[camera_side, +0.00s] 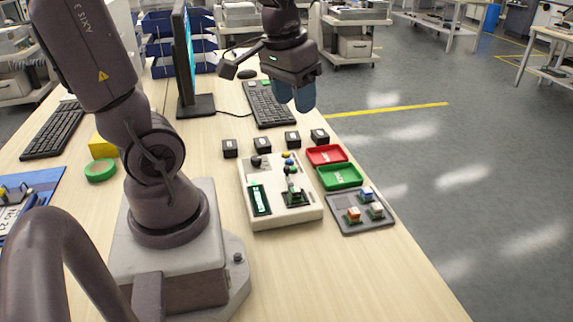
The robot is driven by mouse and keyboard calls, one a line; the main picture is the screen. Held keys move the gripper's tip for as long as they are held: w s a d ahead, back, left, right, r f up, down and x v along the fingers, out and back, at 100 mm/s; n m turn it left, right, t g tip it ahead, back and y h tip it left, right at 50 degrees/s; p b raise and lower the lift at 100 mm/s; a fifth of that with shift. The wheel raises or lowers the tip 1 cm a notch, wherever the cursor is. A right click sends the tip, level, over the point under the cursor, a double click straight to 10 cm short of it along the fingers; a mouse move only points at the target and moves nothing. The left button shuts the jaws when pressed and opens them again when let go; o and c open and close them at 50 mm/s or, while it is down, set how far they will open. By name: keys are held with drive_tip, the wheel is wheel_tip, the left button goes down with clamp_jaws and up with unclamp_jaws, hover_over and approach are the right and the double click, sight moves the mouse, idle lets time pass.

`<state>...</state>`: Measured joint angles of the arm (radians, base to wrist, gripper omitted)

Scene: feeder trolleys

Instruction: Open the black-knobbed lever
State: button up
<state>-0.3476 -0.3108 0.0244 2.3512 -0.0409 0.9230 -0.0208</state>
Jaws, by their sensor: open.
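A white control box (283,216) sits on the wooden table in front of my arm. A black knob (256,161) shows at its far left corner, which looks like the black-knobbed lever; its stem and exact position are too small to tell. My gripper (293,104) has blue fingers and is open and empty. It hangs above the table beyond the box, near the far keyboard, apart from the lever.
Several small black cubes (262,145) stand just behind the box. To its right lie a red tray (340,159), a green tray (355,181) and a grey tray (352,227) with small blocks. A monitor (184,60) and keyboard (268,104) stand farther back.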

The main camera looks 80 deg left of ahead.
drive_tip(key=a+f+n+g+h, duration=0.1)
drive_tip(key=a+f+n+h, duration=0.1)
drive_tip(key=a+f+n, duration=0.6)
drive_tip(key=a+f+n+g+h, duration=0.1)
drive_tip(key=a+f+n+h, duration=0.3)
drive_tip(key=a, duration=0.7)
drive_tip(key=n+y, duration=0.1)
approach(290, 178)
drive_tip(key=x, duration=0.6)
drive_tip(key=shift+s+a+f, duration=0.15)
drive_tip(key=shift+s, duration=0.1)
clamp_jaws()
